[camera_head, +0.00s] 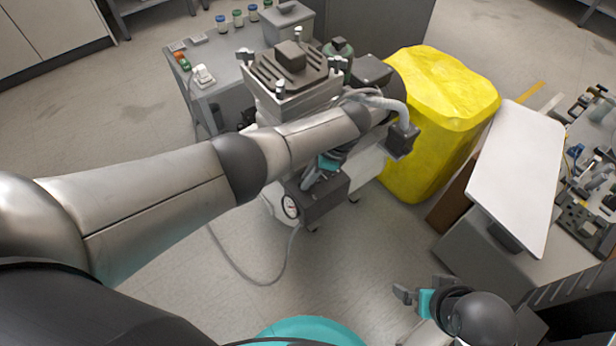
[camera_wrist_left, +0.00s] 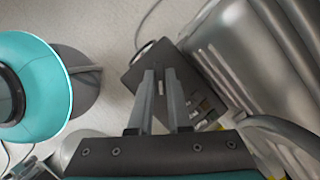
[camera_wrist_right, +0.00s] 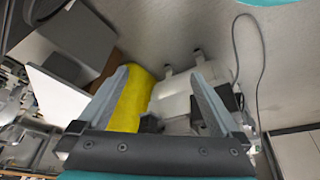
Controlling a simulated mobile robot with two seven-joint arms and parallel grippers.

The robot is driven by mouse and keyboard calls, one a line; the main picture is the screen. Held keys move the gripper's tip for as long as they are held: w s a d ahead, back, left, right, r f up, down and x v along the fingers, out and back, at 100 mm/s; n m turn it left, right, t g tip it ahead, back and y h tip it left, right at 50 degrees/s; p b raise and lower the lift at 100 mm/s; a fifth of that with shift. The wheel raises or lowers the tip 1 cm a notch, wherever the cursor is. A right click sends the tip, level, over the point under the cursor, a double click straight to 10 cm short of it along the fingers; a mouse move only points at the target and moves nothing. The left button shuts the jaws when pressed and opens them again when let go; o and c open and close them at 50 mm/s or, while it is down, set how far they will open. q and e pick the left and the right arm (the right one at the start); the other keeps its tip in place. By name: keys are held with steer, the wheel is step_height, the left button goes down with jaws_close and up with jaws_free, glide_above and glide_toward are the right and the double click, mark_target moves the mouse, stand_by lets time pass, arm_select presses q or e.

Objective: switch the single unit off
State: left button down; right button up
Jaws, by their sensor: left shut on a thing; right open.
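The single unit is a compressor with a silver, dark-topped head (camera_head: 290,80). Its dark control box (camera_head: 325,200), with a round gauge, is low at the front. The box also fills the middle of the left wrist view (camera_wrist_left: 200,92). My left gripper (camera_head: 312,178) reaches down to this box, partly hidden by my arm. In the left wrist view its fingers (camera_wrist_left: 160,76) are close together around a small light part on the box, apparently the switch (camera_wrist_left: 160,88). The switch's position cannot be told. My right gripper (camera_head: 412,298) is open and empty, well away from the unit.
A yellow bin (camera_head: 440,110) stands right behind the unit. A white panel (camera_head: 515,175) and a bench with metal parts (camera_head: 590,150) are at the right. A grey cart (camera_head: 220,85) with small bottles stands behind left. A hose (camera_head: 255,280) lies on open floor in front.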

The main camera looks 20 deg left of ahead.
arm_select(q)
steer(key=n+b, duration=0.1)
steer(key=n, duration=0.1)
steer(key=n+g, duration=0.1)
steer(key=shift+f+n+h+b, duration=0.2)
steer(key=shift+n+h+b, duration=0.1)
steer(key=shift+n+b, duration=0.1)
steer(key=n+g+b, duration=0.1)
steer(key=n, duration=0.1)
steer(key=shift+w+n+h, duration=0.1)
steer(key=shift+n+h, duration=0.2)
steer(key=shift+r+n+g+b, duration=0.15)
steer(key=shift+n+g+b, duration=0.2)
steer(key=shift+n, duration=0.35)
arm_select(e)
steer(key=w+a+r+t+y, duration=0.2)
steer(key=w+a+t, duration=0.2)
steer(key=shift+a+r+n, duration=0.25)
steer(key=shift+r+n, duration=0.05)
steer(key=shift+r, duration=0.05)
arm_select(q)
steer(key=c, duration=0.9)
jaws_free()
steer(key=shift+a, duration=0.1)
steer(key=shift+o, duration=0.2)
steer(key=shift+w+r+h, duration=0.1)
steer(key=shift+r+h, duration=0.05)
steer(key=shift+h, duration=0.15)
